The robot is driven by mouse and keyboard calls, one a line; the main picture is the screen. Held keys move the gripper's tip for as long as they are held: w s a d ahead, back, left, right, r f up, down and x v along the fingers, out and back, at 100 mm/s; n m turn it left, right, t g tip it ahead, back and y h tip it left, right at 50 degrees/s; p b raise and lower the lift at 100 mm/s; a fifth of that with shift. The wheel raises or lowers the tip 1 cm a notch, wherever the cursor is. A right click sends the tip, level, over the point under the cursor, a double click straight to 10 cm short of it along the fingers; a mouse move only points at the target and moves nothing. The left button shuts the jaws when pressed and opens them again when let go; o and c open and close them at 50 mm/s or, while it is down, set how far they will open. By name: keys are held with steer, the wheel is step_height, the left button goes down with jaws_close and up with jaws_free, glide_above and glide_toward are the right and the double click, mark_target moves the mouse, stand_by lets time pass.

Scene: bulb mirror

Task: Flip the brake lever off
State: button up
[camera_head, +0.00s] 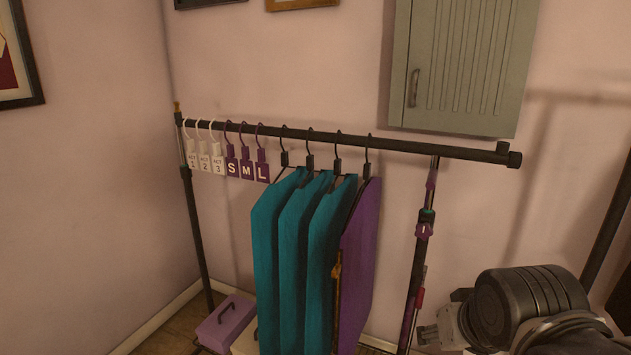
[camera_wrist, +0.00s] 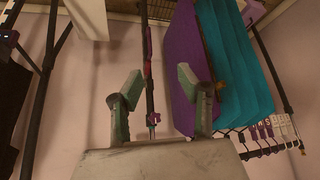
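The wheeled-looking garment rack (camera_head: 345,142) stands against the wall. I cannot tell for sure which part is the brake lever; the post's foot is out of view.
Teal garments (camera_head: 288,260) and a purple one (camera_head: 360,255) hang left of the right post. Small labelled hangers (camera_head: 230,155) hang at the rail's left. A purple box (camera_head: 226,322) sits low left. A grey-green cabinet (camera_head: 462,65) is on the wall above.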

steer(key=shift+s+a, duration=1)
steer(key=shift+s, duration=0.1)
steer(key=m+g+h+p, duration=0.2)
steer(key=m+g+h, duration=0.1)
steer(key=m+g, duration=0.15)
glide_above(421, 291)
steer(key=s+a, duration=0.3)
steer(key=a, duration=0.2)
step_height(421, 291, down, 7)
steer(key=shift+m+t, duration=0.25)
steer(key=shift+m, duration=0.1)
steer(key=x, duration=0.4)
steer(key=b+x, duration=0.1)
steer(key=x, duration=0.9)
steer(key=shift+d+r+b, duration=0.2)
steer(key=shift+d+b, duration=0.2)
jaws_close()
